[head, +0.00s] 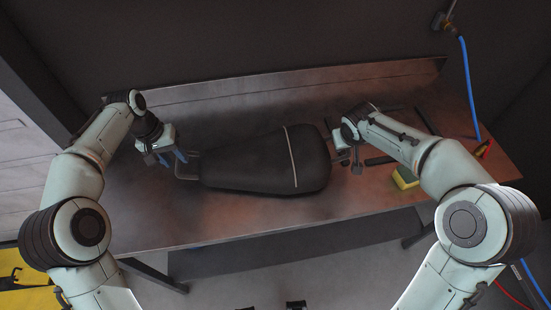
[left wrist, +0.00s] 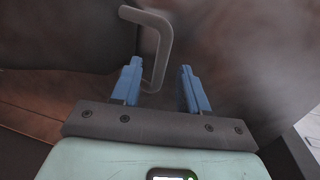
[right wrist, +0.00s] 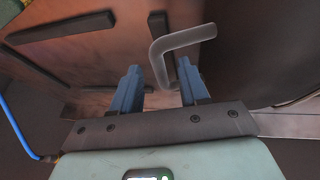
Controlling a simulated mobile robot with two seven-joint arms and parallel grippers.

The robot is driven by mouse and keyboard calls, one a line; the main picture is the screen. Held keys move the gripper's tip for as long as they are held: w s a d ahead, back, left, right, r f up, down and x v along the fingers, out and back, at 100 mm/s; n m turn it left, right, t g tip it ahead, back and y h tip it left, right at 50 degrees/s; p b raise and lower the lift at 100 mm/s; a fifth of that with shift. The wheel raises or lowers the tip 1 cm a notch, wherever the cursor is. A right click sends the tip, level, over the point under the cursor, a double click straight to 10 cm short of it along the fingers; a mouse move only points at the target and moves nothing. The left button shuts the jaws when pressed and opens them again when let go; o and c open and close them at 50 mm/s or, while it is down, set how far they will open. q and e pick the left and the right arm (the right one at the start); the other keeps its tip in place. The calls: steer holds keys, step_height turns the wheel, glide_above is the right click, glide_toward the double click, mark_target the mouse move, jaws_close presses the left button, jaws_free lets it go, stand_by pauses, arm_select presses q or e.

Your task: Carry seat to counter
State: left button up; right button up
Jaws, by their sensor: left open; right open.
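The black seat (head: 265,162) lies flat on the metal counter (head: 150,215), with a light strap across it. A grey bent handle sticks out at each end. My left gripper (head: 172,158) is open at the seat's left end; in the left wrist view its blue fingers (left wrist: 160,78) stand either side of the left handle (left wrist: 155,42), closer on the left. My right gripper (head: 345,160) is open at the right end; in the right wrist view the right handle (right wrist: 175,42) reaches down between its fingers (right wrist: 160,75). Contact with the handles cannot be told.
A yellow item (head: 404,178) and several dark bars lie on the counter to the right of the seat. A blue hose (head: 468,85) hangs at the right wall. The counter's back has a raised edge (head: 280,82). The front strip of the counter is clear.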

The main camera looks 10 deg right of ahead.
arm_select(q)
steer(key=shift+d+f, duration=0.25)
steer(key=shift+f, duration=0.85)
steer(key=shift+d+f, duration=0.2)
steer(key=shift+f, duration=0.9)
arm_select(e)
steer(key=shift+x, duration=2.2)
arm_select(q)
jaws_close()
arm_select(e)
jaws_close()
arm_select(q)
steer(key=shift+r, duration=0.15)
arm_select(e)
steer(key=shift+r, duration=0.1)
